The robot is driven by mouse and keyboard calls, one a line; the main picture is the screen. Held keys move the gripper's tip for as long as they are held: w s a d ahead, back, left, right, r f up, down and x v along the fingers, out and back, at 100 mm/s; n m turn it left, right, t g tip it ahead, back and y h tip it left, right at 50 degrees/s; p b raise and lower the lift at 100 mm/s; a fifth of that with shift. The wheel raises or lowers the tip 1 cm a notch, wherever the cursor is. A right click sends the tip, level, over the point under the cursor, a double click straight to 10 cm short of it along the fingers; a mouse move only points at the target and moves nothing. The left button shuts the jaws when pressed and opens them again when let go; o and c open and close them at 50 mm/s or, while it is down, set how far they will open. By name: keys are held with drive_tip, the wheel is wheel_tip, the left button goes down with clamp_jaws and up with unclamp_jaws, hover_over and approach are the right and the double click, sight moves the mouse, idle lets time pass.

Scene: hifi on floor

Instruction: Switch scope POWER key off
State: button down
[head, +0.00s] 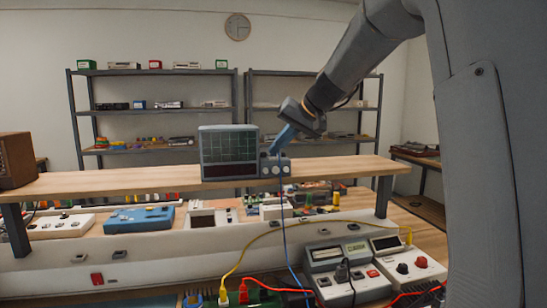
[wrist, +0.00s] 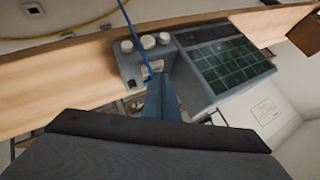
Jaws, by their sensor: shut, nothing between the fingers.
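The scope (head: 228,143) is a grey-blue box with a dark green gridded screen, standing on the wooden shelf. It also shows in the wrist view (wrist: 222,62), with its control panel beside the screen. The panel has three white round knobs (wrist: 148,42). A small pale part (wrist: 156,66) shows right at my fingertips; I cannot tell if it is the POWER key or its position. My gripper (head: 270,152) is shut and empty, its blue fingers pointing down at the panel. In the wrist view my gripper (wrist: 155,78) covers part of the panel; contact is unclear.
A blue cable (head: 286,235) hangs down in front of the panel, close to my fingers. The wooden shelf (head: 120,183) is mostly bare left of the scope. Below are a blue instrument (head: 139,219), a grey meter (head: 338,270) and red and yellow leads.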

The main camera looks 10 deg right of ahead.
sight(277, 157)
drive_tip(key=shift+r, duration=0.25)
wheel_tip(277, 157, up, 6)
drive_tip(key=p, duration=0.4)
idle(0.4)
